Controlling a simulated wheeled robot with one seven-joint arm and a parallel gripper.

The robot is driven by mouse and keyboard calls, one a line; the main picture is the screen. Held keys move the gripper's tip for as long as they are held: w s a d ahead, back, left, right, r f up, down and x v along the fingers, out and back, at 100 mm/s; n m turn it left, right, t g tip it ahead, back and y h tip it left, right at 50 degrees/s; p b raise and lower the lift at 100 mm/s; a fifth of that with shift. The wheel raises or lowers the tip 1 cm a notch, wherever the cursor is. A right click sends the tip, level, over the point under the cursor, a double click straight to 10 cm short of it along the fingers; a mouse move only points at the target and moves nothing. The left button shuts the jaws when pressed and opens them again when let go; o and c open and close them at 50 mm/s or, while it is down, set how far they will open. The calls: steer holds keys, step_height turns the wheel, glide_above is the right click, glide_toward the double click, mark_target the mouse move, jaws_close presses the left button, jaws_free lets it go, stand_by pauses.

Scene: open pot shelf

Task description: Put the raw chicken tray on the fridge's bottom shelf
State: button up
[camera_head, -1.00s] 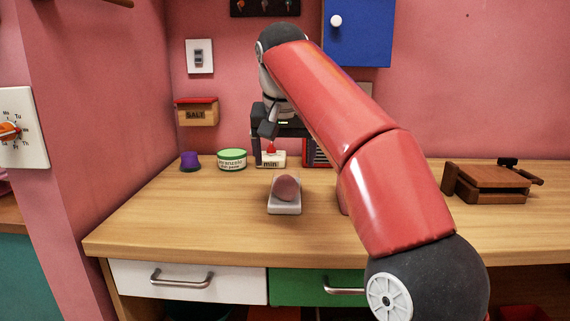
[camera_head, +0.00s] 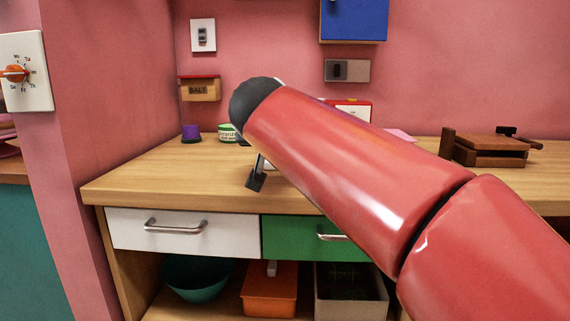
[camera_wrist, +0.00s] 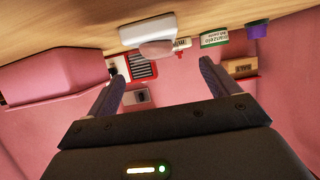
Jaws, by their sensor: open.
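The raw chicken tray (camera_wrist: 148,28) is a small white tray with a pale pink lump on it. It rests on the wooden counter, upside down at the top of the wrist view. In the head view my red arm hides it. My gripper (camera_wrist: 160,82) is open and empty, its two fingers apart and pointing towards the tray's side of the counter, with a gap to the tray. In the head view only a dark fingertip (camera_head: 257,177) shows below my arm, over the counter's front part. No fridge can be made out.
A purple-lidded jar (camera_head: 191,133) and a green-and-white tub (camera_head: 228,133) stand at the back left. A brown wooden press (camera_head: 488,148) is at the right. Below are a white drawer (camera_head: 185,231), a green drawer (camera_head: 300,238) and a shelf with an orange bin (camera_head: 270,290). The counter's left part is clear.

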steer(key=x, duration=0.7)
steer(key=shift+w+d+r+p, duration=0.2)
steer(key=shift+r+p, duration=0.05)
steer(key=shift+p, duration=0.1)
steer(key=c, duration=1.3)
steer(key=shift+r, duration=0.1)
steer(key=shift+c, duration=0.6)
